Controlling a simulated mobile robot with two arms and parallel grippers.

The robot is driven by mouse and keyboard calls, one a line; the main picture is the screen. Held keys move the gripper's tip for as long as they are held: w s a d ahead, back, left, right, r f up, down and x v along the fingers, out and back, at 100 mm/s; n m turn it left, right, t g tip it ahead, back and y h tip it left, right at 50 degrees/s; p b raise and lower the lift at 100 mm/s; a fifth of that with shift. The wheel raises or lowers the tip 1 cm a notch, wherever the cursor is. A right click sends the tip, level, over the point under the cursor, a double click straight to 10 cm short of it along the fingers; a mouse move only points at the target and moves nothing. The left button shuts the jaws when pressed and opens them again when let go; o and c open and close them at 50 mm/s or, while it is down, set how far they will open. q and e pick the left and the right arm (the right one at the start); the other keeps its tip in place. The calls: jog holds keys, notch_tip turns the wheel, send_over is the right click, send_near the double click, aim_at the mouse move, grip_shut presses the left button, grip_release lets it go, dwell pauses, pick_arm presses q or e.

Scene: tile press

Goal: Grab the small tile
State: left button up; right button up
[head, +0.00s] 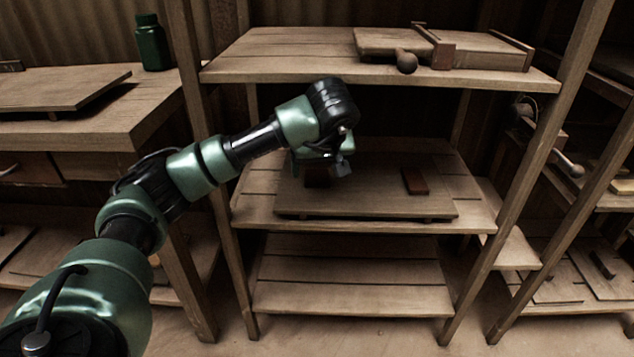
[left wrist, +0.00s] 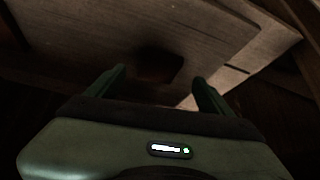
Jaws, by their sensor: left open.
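A board (head: 361,194) lies on the middle shelf of the wooden rack. A small reddish-brown tile (head: 414,181) rests on its right part. A second dark reddish piece (head: 317,178) is on the left part, just below my left gripper (head: 322,172) and partly hidden by it. In the left wrist view a dark, shadowed tile (left wrist: 158,66) lies on the board ahead of the fingers, between their lines. My left gripper (left wrist: 160,80) is open, with nothing between its fingers. My right gripper is not in view.
The top shelf (head: 290,50), above my left gripper, carries a wooden press (head: 445,48) with a round knob. Rack posts stand on both sides. The bottom shelf (head: 345,286) is bare. A green bottle (head: 152,42) stands on the bench at left.

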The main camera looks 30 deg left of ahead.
aim_at(317, 176)
pick_arm(q)
jog(key=b+x, duration=0.1)
jog(key=x, duration=0.2)
jog(key=shift+f, duration=0.3)
jog(key=shift+r, duration=0.15)
jog(key=c, duration=1.5)
jog(key=shift+c, duration=0.4)
jog(key=shift+r, duration=0.1)
